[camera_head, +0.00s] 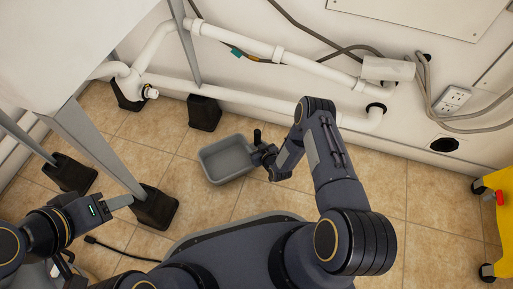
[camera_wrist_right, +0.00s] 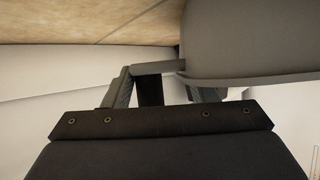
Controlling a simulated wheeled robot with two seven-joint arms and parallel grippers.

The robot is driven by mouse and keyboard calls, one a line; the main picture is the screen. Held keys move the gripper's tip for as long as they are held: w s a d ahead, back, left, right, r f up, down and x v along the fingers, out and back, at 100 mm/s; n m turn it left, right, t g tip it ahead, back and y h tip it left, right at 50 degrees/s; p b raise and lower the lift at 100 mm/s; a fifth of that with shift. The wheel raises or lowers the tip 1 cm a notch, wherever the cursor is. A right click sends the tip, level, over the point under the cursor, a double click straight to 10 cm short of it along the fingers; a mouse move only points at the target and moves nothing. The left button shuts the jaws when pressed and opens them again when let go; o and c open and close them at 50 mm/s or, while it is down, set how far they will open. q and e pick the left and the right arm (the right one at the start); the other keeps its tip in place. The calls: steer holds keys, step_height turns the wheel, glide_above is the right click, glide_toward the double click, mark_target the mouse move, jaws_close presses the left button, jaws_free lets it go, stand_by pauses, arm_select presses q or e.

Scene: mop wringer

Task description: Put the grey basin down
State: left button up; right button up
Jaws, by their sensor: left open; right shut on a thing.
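The grey basin (camera_head: 222,172) is a shallow open rectangular tub over the tiled floor in the head view. It looks empty and roughly level. My right gripper (camera_head: 262,154) is shut on the basin's right side. In the right wrist view the basin (camera_wrist_right: 255,45) fills the upper right, against the fingers of my right gripper (camera_wrist_right: 160,85). I cannot tell whether the basin's underside touches the floor. My left gripper (camera_head: 115,203) is open at the lower left, apart from the basin, near a black foot of the sink stand.
Black leg feet (camera_head: 203,113) of the white sink unit (camera_head: 62,45) stand left of and behind the basin. White pipes (camera_head: 255,101) run along the wall. A yellow wheeled object (camera_head: 497,225) is at the far right. Tiled floor (camera_head: 400,200) is clear to the right.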

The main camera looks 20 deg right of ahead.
steer(key=o, duration=1.5)
steer(key=shift+f, duration=0.1)
